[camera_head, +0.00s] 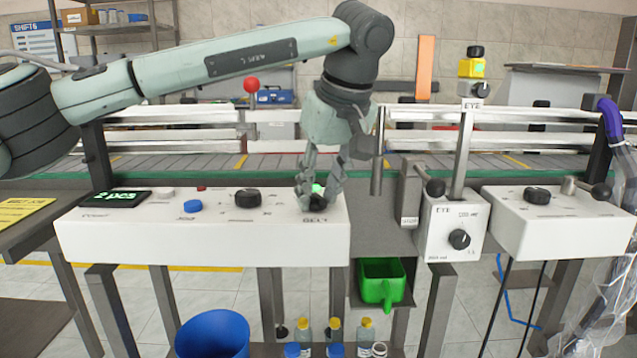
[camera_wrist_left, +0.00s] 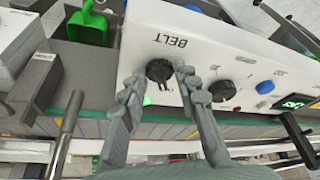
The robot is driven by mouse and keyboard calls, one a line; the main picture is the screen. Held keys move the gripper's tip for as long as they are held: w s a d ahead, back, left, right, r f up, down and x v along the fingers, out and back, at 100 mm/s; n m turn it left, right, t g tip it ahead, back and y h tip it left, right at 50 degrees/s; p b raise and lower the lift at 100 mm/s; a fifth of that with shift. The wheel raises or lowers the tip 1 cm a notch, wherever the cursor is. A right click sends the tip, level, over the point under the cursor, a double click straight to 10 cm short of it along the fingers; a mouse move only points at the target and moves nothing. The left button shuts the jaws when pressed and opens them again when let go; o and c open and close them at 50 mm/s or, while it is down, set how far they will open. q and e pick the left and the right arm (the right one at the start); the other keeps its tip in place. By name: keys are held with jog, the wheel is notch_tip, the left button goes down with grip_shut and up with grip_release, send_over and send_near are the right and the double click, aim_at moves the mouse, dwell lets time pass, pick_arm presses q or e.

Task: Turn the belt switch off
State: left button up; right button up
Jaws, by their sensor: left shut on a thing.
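The belt switch is a black rotary knob (camera_head: 318,203) at the right end of the long white control panel (camera_head: 200,240), by the label BELT. In the left wrist view the black knob (camera_wrist_left: 159,71) sits below the upside-down word BELT. My left gripper (camera_head: 318,197) reaches down from above, with its fingers on both sides of the knob and closed on it. It also shows in the left wrist view (camera_wrist_left: 159,78). A green light (camera_head: 318,188) is lit just behind the knob and shows in the wrist view too (camera_wrist_left: 147,101). My right gripper is not in view.
Left along the panel are another black knob (camera_head: 248,198), a blue button (camera_head: 193,206) and a lit display (camera_head: 115,199). The conveyor with rails (camera_head: 430,160) runs behind.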

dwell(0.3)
pick_arm(q)
jog(key=o, duration=1.1)
jog(key=shift+o, duration=0.2)
jog(key=v, duration=1.2)
jog(key=shift+w+d, duration=0.1)
